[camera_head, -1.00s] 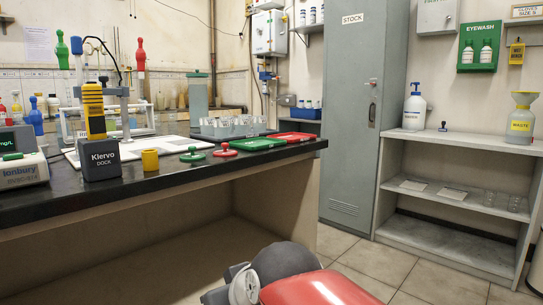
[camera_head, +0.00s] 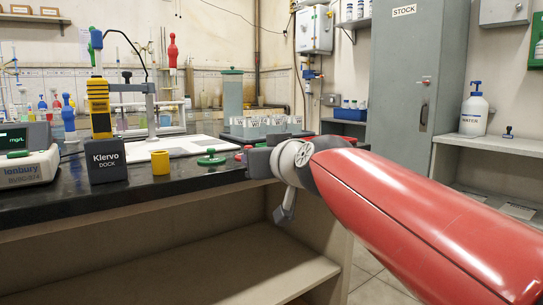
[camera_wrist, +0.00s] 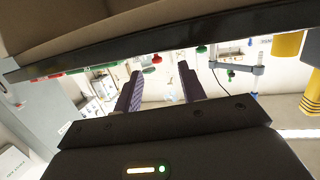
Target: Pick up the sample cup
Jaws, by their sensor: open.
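Several small clear cups stand in a grey tray (camera_head: 262,137) toward the back of the bench in the head view. A plain yellow cup-like piece (camera_head: 160,162) stands near the front edge, right of the dock. I cannot tell which is the sample cup. In the wrist view, which is upside down, a yellow piece (camera_wrist: 287,45) shows at the upper right. My gripper (camera_wrist: 160,82) has its two dark fingers apart with nothing between them. In the head view my wrist is at the bench's front right edge, and the fingers cannot be made out.
The black bench top (camera_head: 45,204) holds a Klervo dock (camera_head: 106,160) with a yellow meter, a bench meter (camera_head: 25,165) and a green knobbed piece (camera_head: 210,158). A stand with a white base (camera_head: 185,145) is behind. A grey locker (camera_head: 398,80) stands right.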

